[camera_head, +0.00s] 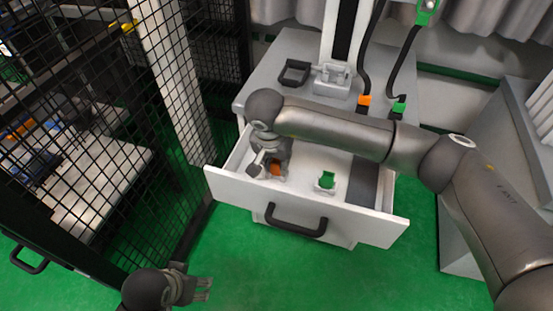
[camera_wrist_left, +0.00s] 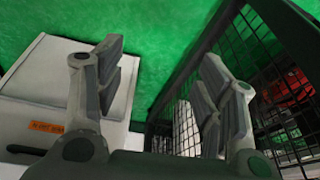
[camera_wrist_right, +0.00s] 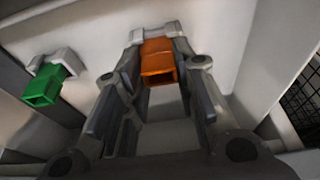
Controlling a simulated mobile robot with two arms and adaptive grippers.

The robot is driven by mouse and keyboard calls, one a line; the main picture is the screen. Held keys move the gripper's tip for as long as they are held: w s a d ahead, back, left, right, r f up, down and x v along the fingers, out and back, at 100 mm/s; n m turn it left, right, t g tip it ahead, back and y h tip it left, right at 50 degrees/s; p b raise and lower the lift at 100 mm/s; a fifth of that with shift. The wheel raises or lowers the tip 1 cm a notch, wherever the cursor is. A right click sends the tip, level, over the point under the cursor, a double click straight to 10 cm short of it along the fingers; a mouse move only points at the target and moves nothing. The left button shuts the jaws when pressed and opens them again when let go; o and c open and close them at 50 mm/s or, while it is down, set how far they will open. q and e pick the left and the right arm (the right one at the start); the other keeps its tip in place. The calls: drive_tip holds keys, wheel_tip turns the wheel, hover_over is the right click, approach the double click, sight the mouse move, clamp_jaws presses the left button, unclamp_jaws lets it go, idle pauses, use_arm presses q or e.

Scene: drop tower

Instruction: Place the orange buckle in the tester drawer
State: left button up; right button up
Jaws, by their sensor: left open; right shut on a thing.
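The tester drawer (camera_head: 235,187) is pulled open toward me. My right gripper (camera_head: 268,167) reaches down into its left part. The orange buckle (camera_head: 276,170) is at its fingertips, low in the drawer. In the right wrist view the orange buckle (camera_wrist_right: 158,62) lies between the two fingers of my right gripper (camera_wrist_right: 158,75), which are shut on it. It is at a pale holder (camera_wrist_right: 150,32); whether it is fully seated I cannot tell. My left gripper (camera_head: 203,289) is open and empty, low over the green floor; its spread fingers show in the left wrist view (camera_wrist_left: 160,70).
A green buckle (camera_head: 327,180) sits in a pale holder in the drawer, right of the orange one. A dark tray (camera_head: 295,72) and a grey fixture (camera_head: 332,78) stand on the tester top. Black mesh fencing (camera_head: 90,100) stands at the left. The drawer has a black handle (camera_head: 296,222).

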drive_tip(key=o, duration=0.9)
use_arm(q)
drive_tip(key=shift+r, duration=0.35)
use_arm(e)
drive_tip(key=shift+r, duration=0.15)
use_arm(q)
wheel_tip(320, 180, down, 6)
drive_tip(key=p, duration=0.1)
drive_tip(key=shift+w+p, duration=0.35)
drive_tip(key=shift+p, duration=0.05)
use_arm(e)
drive_tip(key=v, duration=1.2)
use_arm(q)
drive_tip(key=shift+d, duration=0.1)
use_arm(e)
drive_tip(key=shift+s, duration=0.1)
